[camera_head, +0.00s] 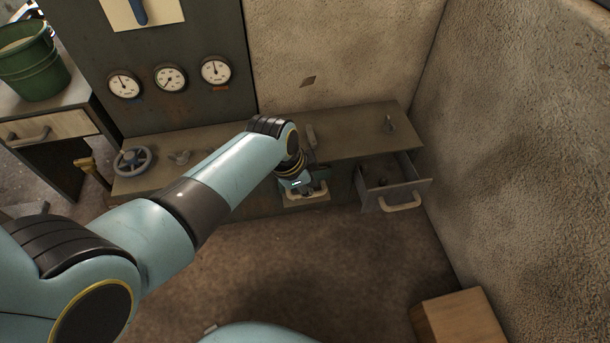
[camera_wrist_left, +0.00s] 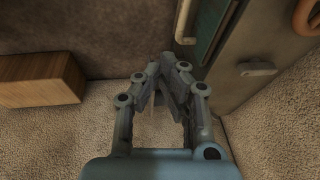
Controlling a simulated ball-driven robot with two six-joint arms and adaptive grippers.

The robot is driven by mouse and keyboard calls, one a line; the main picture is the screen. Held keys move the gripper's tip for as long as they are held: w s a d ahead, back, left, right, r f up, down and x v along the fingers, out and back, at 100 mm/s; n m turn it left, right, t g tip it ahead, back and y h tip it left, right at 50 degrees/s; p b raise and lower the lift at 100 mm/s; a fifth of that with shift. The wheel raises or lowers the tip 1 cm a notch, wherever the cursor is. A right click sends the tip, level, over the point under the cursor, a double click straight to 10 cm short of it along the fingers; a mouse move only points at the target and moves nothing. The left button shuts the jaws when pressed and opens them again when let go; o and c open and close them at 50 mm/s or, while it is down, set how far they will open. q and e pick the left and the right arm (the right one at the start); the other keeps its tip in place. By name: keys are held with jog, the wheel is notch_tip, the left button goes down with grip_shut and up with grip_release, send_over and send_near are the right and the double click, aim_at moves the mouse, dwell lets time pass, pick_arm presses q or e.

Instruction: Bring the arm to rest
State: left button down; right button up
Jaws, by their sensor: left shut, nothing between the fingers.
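My left arm comes in from the left in the head view and reaches toward the workbench (camera_head: 350,136). My left gripper (camera_head: 303,190) is at the bench's front, by a drawer with a pale handle, and partly hidden by my wrist. In the left wrist view the gripper's fingers (camera_wrist_left: 162,72) are shut, with nothing between them. My right gripper is in neither view.
An open drawer (camera_head: 392,185) sticks out at the bench's right. A wooden box (camera_head: 458,318) stands on the floor and also shows in the wrist view (camera_wrist_left: 38,80). A handwheel (camera_head: 132,161) and gauges (camera_head: 171,78) are at left. The middle floor is clear.

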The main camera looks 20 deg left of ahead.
pick_arm(q)
jog(key=s+a+f+n+g+y, duration=0.15)
jog(key=s+a, duration=0.25)
jog(key=s, duration=0.7)
jog(key=s+a+f+g, duration=0.1)
jog(key=s+a+f, duration=0.2)
jog(key=s, duration=0.8)
jog(key=s+a+r+n+y, duration=0.1)
jog(key=s+a+r+n, duration=0.4)
jog(key=s+r+n, duration=0.4)
jog(key=s+a+f+p, duration=0.1)
jog(key=s+f+p, duration=0.1)
jog(key=s+p, duration=0.6)
jog(key=s+a+f+p, duration=0.1)
jog(key=s+f+p, duration=0.2)
jog(key=s+p, duration=0.5)
jog(key=shift+s+g+p, duration=0.35)
jog(key=shift+s+p, duration=0.05)
jog(key=shift+p, duration=0.6)
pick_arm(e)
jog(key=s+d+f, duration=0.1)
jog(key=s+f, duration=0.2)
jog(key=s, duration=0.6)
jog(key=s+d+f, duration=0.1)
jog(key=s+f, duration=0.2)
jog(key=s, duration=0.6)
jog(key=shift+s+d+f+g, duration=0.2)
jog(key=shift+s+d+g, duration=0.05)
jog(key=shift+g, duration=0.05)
